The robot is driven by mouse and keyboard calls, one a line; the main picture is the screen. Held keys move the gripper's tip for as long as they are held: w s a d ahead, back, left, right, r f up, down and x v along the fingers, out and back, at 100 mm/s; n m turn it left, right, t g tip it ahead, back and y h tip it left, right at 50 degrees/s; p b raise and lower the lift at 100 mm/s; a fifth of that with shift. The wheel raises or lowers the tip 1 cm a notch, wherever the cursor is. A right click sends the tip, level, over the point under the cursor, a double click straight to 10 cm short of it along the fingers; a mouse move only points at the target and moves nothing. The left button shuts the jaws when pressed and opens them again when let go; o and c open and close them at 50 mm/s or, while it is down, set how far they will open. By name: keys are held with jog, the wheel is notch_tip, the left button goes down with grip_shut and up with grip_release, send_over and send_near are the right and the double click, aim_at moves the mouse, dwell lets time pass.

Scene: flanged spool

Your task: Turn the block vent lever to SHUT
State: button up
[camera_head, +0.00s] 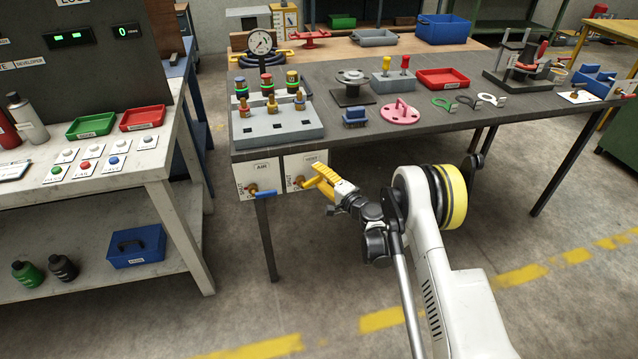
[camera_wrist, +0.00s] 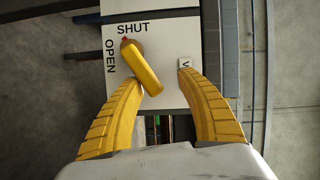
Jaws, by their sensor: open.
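The vent lever (camera_wrist: 145,70) is a yellow handle on a white plate (camera_wrist: 168,25) marked SHUT and OPEN. In the wrist view it slants down and right from its pivot, which has a small red mark. SHUT stands above the pivot and OPEN to its left. My gripper (camera_wrist: 160,78) is open, its yellow fingers either side of the lever's free end. That end is close to the left finger; I cannot tell whether they touch. In the head view my gripper (camera_head: 318,181) is in front of the vent plate (camera_head: 314,159) and hides most of the lever.
The AIR plate (camera_head: 268,168) with a blue lever (camera_head: 263,194) is just left of the vent plate. Above is the dark workbench (camera_head: 335,122) with a grey valve block (camera_head: 277,125) and a pink flanged part (camera_head: 399,113). A side table (camera_head: 180,185) stands left. Floor in front is clear.

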notch_tip(320, 180, up, 6)
jog(key=shift+r, duration=0.25)
